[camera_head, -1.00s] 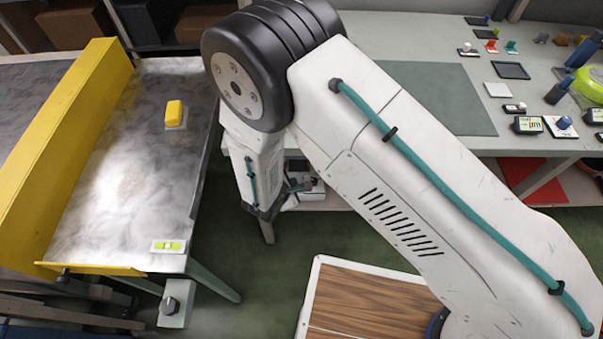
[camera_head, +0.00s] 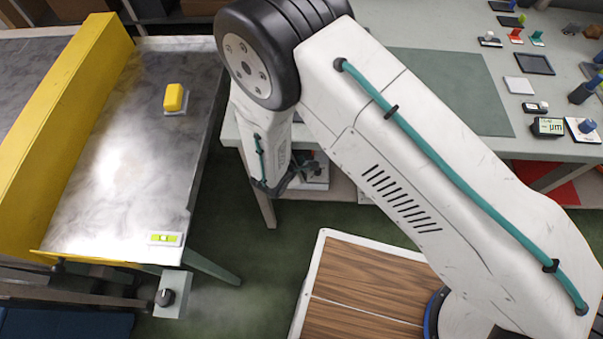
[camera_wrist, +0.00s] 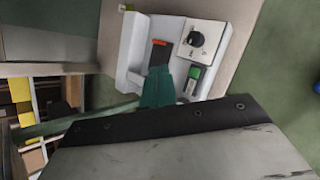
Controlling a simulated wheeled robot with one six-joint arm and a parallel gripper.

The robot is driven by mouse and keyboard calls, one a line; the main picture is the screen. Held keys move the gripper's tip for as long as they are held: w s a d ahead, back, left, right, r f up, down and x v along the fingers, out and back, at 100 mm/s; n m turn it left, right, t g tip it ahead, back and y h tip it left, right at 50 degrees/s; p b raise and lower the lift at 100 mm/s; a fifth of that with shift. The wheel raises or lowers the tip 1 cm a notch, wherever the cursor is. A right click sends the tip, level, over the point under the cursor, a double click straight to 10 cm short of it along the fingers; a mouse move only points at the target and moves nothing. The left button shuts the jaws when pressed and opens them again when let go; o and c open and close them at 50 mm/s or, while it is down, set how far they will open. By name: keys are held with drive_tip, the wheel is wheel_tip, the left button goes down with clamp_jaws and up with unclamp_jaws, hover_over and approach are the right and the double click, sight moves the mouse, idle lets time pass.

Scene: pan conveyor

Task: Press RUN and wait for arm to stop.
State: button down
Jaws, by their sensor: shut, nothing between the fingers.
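I cannot read any RUN label. My gripper (camera_wrist: 157,84), dark teal, is shut and empty in front of the box, just left of the green switch. Whether it touches the box cannot be told. In the head view my gripper (camera_head: 303,174) is small, beside the white box (camera_head: 318,170) below the bench edge, and my arm hides part of the area.
The bench (camera_head: 400,40) with small items is at right. A wood-topped platform (camera_head: 360,290) lies below my arm.

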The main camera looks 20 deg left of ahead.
drive_tip(key=shift+f, duration=3.35)
drive_tip(key=shift+f, duration=0.4)
